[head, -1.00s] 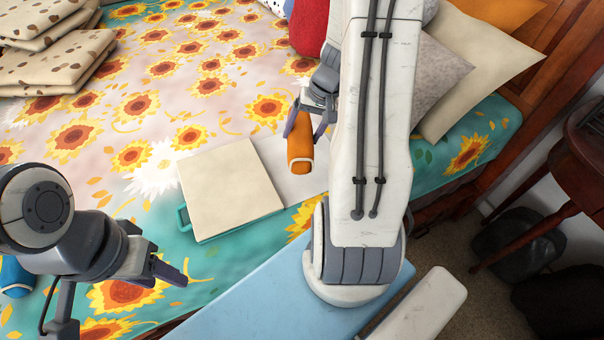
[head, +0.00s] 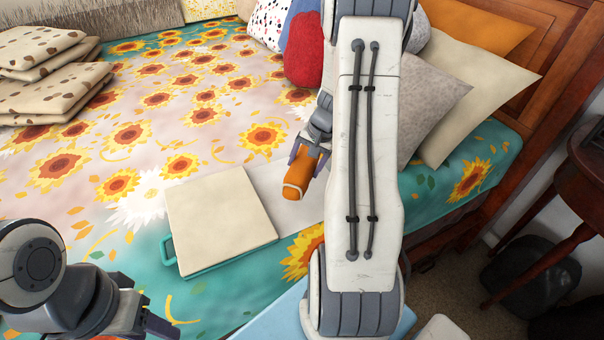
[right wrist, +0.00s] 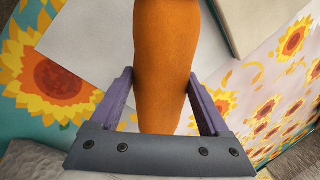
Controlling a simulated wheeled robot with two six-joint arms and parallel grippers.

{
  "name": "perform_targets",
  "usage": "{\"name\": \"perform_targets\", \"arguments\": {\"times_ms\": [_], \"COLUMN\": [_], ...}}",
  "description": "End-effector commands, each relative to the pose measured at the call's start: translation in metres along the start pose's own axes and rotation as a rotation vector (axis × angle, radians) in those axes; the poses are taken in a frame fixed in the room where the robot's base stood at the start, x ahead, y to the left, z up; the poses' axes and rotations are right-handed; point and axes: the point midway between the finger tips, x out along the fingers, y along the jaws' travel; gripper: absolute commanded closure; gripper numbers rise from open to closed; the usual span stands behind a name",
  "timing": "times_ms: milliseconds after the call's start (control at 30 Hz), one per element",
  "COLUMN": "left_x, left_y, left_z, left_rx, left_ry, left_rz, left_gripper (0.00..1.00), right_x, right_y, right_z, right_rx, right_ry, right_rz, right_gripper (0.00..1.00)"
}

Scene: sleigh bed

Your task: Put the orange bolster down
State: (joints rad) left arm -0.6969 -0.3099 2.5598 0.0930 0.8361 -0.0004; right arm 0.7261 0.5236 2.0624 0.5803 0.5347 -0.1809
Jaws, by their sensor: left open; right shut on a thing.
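The orange bolster (head: 303,187) is a small orange roll with a pale band near its near end. In the head view it is tilted, over or on the pale strip beside the cream square. My right gripper (head: 310,160) is shut on it; whether it touches the bed is unclear. In the right wrist view the bolster (right wrist: 166,60) lies between the two purple fingers (right wrist: 163,100). My left gripper (head: 160,325) is at the lower left, open, away from the bolster and partly cut off by the frame.
A cream square pad (head: 220,220) on a teal tray (head: 172,252) lies left of the bolster. The pale strip (head: 285,200) is beside it. Folded spotted cloths (head: 45,80) lie at the far left. Pillows (head: 470,110) and a red cushion (head: 304,55) are near the headboard.

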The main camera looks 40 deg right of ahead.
Motion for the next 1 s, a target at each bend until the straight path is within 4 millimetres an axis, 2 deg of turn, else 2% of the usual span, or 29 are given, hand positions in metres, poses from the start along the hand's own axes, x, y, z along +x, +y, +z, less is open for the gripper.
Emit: {"name": "perform_targets", "arguments": {"times_ms": [133,400,833,867,900,1000], "left_x": [-0.001,0.004,0.009,0.007,0.007,0.007], "left_y": [0.0,0.0,-0.001,-0.001,-0.001,-0.001], "left_z": [0.0,0.0,0.001,0.001,0.001,0.001], "left_rx": [0.0,0.0,0.0,0.0,0.0,0.0], "left_ry": [0.0,0.0,0.0,0.0,0.0,0.0], "left_rz": [0.0,0.0,0.0,0.0,0.0,0.0], "left_gripper": [0.5,0.5,0.5,0.5,0.5,0.5], "right_x": [0.01,0.045,0.051,0.049,0.049,0.049], "right_y": [-0.007,0.004,0.006,0.005,0.005,0.005], "right_z": [-0.002,-0.002,-0.003,-0.003,-0.002,-0.002], "right_rx": [-0.001,0.001,-0.001,-0.001,-0.001,-0.001], "right_ry": [0.0,-0.002,0.001,0.001,0.0,0.0], "right_rz": [0.0,0.0,0.0,0.0,0.0,0.0], "right_gripper": [0.91,0.91,0.91,0.09,0.0,0.0]}}
